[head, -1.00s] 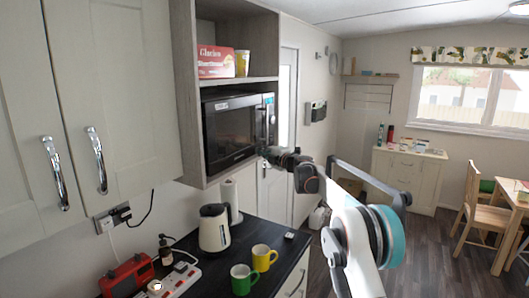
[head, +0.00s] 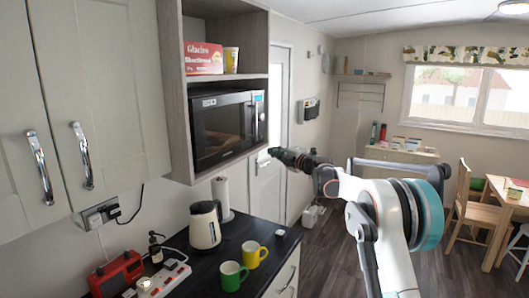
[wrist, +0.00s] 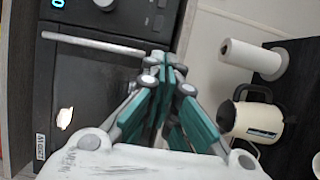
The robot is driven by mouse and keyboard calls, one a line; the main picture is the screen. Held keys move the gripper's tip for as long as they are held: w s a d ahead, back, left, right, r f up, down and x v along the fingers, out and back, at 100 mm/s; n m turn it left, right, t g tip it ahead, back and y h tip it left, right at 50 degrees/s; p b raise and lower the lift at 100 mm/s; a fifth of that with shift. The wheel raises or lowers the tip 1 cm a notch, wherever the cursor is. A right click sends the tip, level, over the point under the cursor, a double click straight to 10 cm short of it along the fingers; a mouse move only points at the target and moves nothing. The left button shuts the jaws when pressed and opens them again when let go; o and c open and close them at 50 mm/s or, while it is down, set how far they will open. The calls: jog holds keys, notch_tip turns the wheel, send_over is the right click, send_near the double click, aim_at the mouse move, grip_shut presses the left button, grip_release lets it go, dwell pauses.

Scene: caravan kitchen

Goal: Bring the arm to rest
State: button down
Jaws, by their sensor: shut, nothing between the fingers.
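My arm reaches up from the lower right in the head view, with its elbow bent at the right. My gripper (head: 274,152) is at the arm's far end, near the lower right corner of the microwave (head: 224,132). In the wrist view my gripper (wrist: 168,72) has its teal fingers drawn together, with nothing visible between them. The microwave (wrist: 95,80) fills the left of that view, its door appearing shut, with the handle bar (wrist: 100,43) close by the fingers. Whether the fingers touch the microwave cannot be told.
Below on the dark counter (head: 225,265) are a kettle (head: 205,225), a paper roll (head: 222,196), a green mug (head: 231,277), a yellow mug (head: 253,254) and a red radio (head: 118,274). Open floor (head: 335,240) lies right of the counter. A chair (head: 468,207) stands farther right.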

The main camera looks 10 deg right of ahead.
jog(key=s+d+r+m+t+h+b, duration=0.4)
jog(key=s+d+r+m+h, duration=0.2)
jog(key=s+r+m, duration=0.3)
jog(key=s+d+f+m+g+h+b, duration=0.1)
jog(key=s+d+m+h+b, duration=0.2)
jog(key=s, duration=0.4)
jog(key=s+d+m+g+h+b, duration=0.1)
jog(key=s+d+m+h, duration=0.2)
jog(key=s, duration=0.4)
jog(key=s+a+f+m+g+b, duration=0.2)
jog(key=s+f+m+g, duration=0.1)
jog(key=s+f, duration=0.9)
jog(key=s+a+f+m+g+y+b, duration=0.1)
jog(key=s+a+f+m+g+b, duration=0.2)
jog(key=s+f, duration=0.9)
jog(key=s+a+f+m+g+y+b, duration=0.1)
jog(key=s+a+f+m+g+b, duration=0.2)
jog(key=s+f, duration=0.9)
jog(key=s+g, duration=0.1)
jog(key=s, duration=0.7)
jog(key=c, duration=2.4)
grip_release()
jog(key=shift+w, duration=0.1)
